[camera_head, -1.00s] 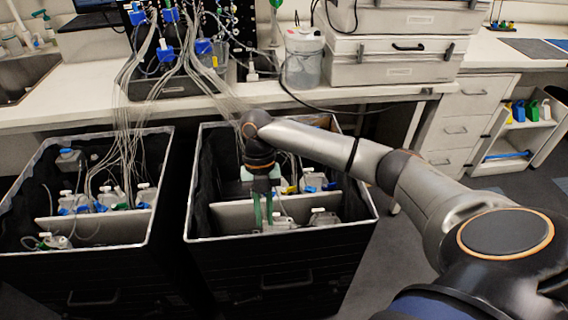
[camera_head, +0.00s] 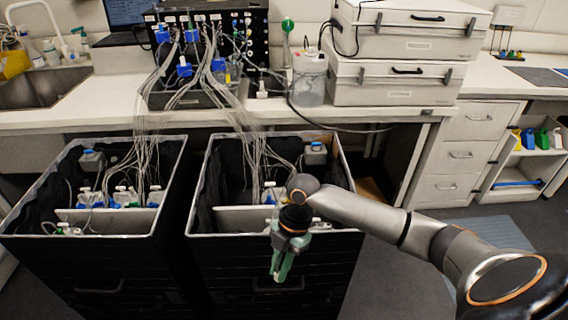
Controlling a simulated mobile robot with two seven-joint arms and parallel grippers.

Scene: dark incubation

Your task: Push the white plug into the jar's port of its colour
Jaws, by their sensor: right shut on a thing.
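My right gripper (camera_head: 281,268) points down in front of the right bin, near its front wall. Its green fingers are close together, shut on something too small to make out. A clear jar with a white lid (camera_head: 308,84) stands on the bench behind the bins, well beyond the gripper. Its ports and their colours cannot be told at this size. Small bottles with white and blue caps also sit in the bins. I cannot pick out the white plug. My left gripper is not in view.
The right bin (camera_head: 335,160) and left bin (camera_head: 172,180) are open-topped and dark-walled. Thin tubes (camera_head: 150,130) hang into them from the rack (camera_head: 255,30). Stacked grey cases (camera_head: 395,85) stand right of the jar. Clear floor lies right of the bins.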

